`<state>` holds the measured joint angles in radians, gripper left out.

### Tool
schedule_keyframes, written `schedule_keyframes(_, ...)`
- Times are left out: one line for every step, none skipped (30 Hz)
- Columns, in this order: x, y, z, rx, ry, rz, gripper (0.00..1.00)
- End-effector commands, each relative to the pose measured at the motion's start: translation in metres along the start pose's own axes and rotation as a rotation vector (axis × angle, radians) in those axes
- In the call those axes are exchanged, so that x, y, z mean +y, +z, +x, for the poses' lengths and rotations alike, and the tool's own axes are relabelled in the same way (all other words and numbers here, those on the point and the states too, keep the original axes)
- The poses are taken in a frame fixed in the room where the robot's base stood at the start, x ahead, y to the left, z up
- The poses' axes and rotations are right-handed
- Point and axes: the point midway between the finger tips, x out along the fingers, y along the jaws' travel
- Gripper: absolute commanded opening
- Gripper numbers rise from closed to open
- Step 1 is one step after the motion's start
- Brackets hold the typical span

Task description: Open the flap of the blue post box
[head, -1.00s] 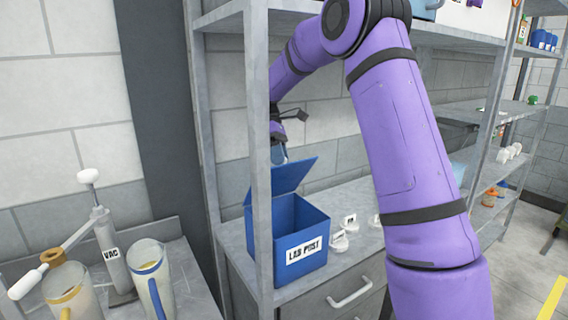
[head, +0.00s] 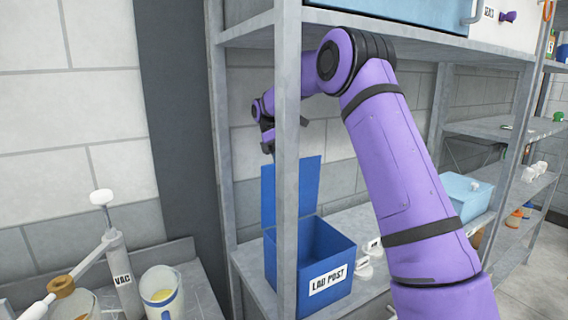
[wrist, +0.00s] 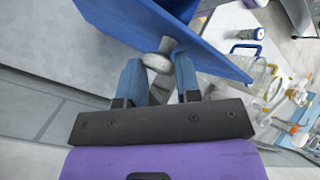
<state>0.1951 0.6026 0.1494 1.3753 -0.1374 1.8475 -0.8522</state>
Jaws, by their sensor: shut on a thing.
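The blue post box (head: 325,262), labelled "LAB POST", sits on the grey counter behind a shelf upright. Its blue flap (head: 307,185) stands about upright above the box, partly hidden by that upright. In the wrist view the flap (wrist: 150,25) is a broad blue panel just beyond the fingers. My gripper (wrist: 158,72) is shut on a small pale grey knob (wrist: 157,61) at the flap. In the head view my gripper (head: 268,149) is at the flap's top edge, partly behind the upright.
The grey shelf upright (head: 286,130) stands in front of the box. Small white items (head: 364,266) lie right of the box. A "VAC" pump (head: 122,275) and a jug (head: 162,295) stand at lower left. A shelf runs overhead.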

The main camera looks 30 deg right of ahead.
Motion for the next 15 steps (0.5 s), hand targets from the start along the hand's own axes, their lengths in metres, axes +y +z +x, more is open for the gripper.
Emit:
schedule_keyframes(0.0098,-0.0006,0.0098,-0.010,-0.010,0.007,0.00)
schedule_keyframes(0.0099,-0.0005,0.0098,-0.011,-0.011,0.008,0.00)
schedule_keyframes(0.0099,-0.0003,0.0098,-0.012,-0.012,0.008,0.00)
schedule_keyframes(0.0099,-0.0003,0.0098,-0.013,-0.012,0.008,0.00)
schedule_keyframes(0.0099,-0.0002,0.0098,-0.013,-0.013,0.008,0.00)
schedule_keyframes(0.0100,-0.0001,0.0099,-0.013,-0.013,0.008,0.00)
schedule_keyframes(0.0100,-0.0001,0.0098,-0.013,-0.013,0.008,0.00)
schedule_keyframes(0.0101,0.0000,0.0098,-0.013,-0.012,0.008,0.00)
schedule_keyframes(0.0101,0.0000,0.0098,-0.013,-0.012,0.008,0.00)
schedule_keyframes(0.0101,0.0001,0.0099,-0.013,-0.012,0.008,0.00)
schedule_keyframes(0.0102,0.0001,0.0099,-0.013,-0.012,0.008,0.00)
schedule_keyframes(0.0102,0.0002,0.0099,-0.013,-0.012,0.008,0.00)
schedule_keyframes(0.0102,0.0001,0.0098,-0.013,-0.012,0.007,0.38)
schedule_keyframes(0.0101,0.0000,0.0098,-0.013,-0.012,0.007,0.45)
schedule_keyframes(0.0097,-0.0004,0.0096,-0.013,-0.012,0.007,0.54)
